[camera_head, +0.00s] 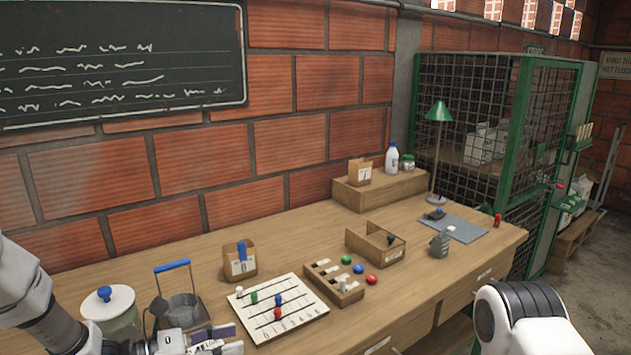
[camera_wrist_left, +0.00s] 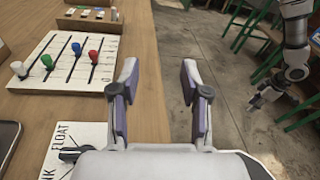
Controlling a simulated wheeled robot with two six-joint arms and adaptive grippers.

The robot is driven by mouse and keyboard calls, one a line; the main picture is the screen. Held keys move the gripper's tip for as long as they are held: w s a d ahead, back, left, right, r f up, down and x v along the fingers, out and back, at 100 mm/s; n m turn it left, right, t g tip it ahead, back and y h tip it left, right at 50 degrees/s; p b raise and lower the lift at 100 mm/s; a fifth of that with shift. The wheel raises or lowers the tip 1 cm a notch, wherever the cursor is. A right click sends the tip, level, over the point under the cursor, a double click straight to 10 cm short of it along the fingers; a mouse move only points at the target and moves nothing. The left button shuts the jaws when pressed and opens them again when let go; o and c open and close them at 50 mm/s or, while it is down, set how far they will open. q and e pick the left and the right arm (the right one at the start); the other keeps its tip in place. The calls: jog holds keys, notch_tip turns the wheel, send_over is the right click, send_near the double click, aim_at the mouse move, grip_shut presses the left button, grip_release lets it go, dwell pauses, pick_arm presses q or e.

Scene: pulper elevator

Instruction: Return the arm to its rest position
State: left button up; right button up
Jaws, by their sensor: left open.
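My left gripper (camera_head: 215,338) is at the lower left of the head view, low by the front edge of the workbench (camera_head: 420,275). In the left wrist view its two fingers (camera_wrist_left: 157,85) are spread apart with nothing between them. The bench edge runs beneath the gap, with floor beyond. A part of my right arm (camera_head: 525,320) shows at the lower right of the head view. My right gripper (camera_wrist_left: 265,95) shows small in the left wrist view, hanging over the floor; its jaw opening is too small to judge.
A white slotted board (camera_head: 290,325) with coloured pegs lies beside the left gripper. A card marked "FLOAT" (camera_wrist_left: 62,140) lies near the left fingers.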

pick_arm(q)
jog(key=s+d+f+m+g+y, duration=0.35)
jog(key=s+f+g, duration=0.55)
jog(key=s+f, duration=0.85)
jog(key=s+a+f+m+g+y, duration=0.2)
jog(key=s+m+g, duration=0.1)
jog(key=s, duration=0.4)
jog(key=s+a+f+m+g+y, duration=0.1)
jog(key=s+f+m+g+y, duration=0.1)
jog(key=s, duration=0.6)
jog(key=s+a+f+m+y, duration=0.5)
jog(key=s+a+m+y, duration=0.2)
jog(key=s+a+m, duration=0.15)
jog(key=w+f+m+t, duration=0.2)
jog(key=w+m+t, duration=0.4)
jog(key=w, duration=0.4)
jog(key=shift+a+m+p, duration=0.3)
jog(key=shift+m+p, duration=0.1)
jog(key=shift+m, duration=0.4)
